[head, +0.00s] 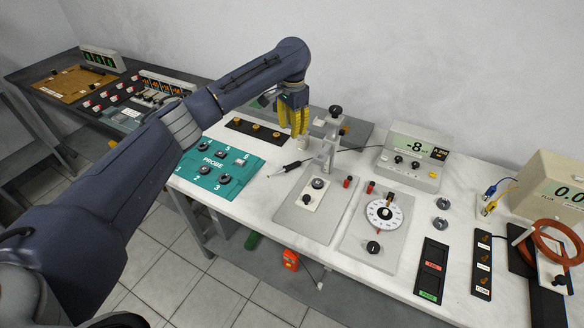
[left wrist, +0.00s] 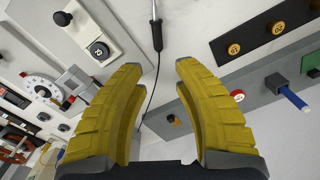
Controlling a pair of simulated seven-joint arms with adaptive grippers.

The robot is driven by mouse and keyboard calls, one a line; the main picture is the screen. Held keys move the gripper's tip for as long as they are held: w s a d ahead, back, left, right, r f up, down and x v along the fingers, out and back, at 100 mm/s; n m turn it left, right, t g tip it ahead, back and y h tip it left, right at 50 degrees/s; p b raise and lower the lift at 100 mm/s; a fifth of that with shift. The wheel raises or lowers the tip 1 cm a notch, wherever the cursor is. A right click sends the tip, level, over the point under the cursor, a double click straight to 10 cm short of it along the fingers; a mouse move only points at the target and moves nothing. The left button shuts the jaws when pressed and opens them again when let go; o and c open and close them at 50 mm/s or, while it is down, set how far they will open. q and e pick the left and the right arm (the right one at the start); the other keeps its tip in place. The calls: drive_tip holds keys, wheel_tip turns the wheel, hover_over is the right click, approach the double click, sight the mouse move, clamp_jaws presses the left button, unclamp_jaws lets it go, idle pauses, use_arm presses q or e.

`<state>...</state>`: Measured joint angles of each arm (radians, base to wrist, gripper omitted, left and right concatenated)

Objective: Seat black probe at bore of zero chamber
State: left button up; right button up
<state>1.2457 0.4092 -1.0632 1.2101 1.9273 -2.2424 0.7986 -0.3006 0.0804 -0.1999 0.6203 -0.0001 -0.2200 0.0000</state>
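The black probe (head: 291,165) lies on the white bench with a thin metal tip toward the left and a cable running from its other end. It also shows in the left wrist view (left wrist: 156,34), beyond my fingertips. My left gripper (head: 300,133) is above the bench, up and slightly right of the probe. Its yellow fingers (left wrist: 158,68) are open with nothing between them. The probe is apart from the fingers. I cannot tell which thing is the zero chamber; its bore is not clear. My right gripper is not seen in the head view.
A clear-looking stand (head: 329,148) on a grey plate rises close right of my left gripper. The teal probe panel (head: 214,161) is at the left.

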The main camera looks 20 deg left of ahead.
sight(293, 164)
use_arm(q)
wheel_tip(293, 164, down, 17)
drive_tip(key=shift+f, duration=0.1)
idle(0.8)
clamp_jaws()
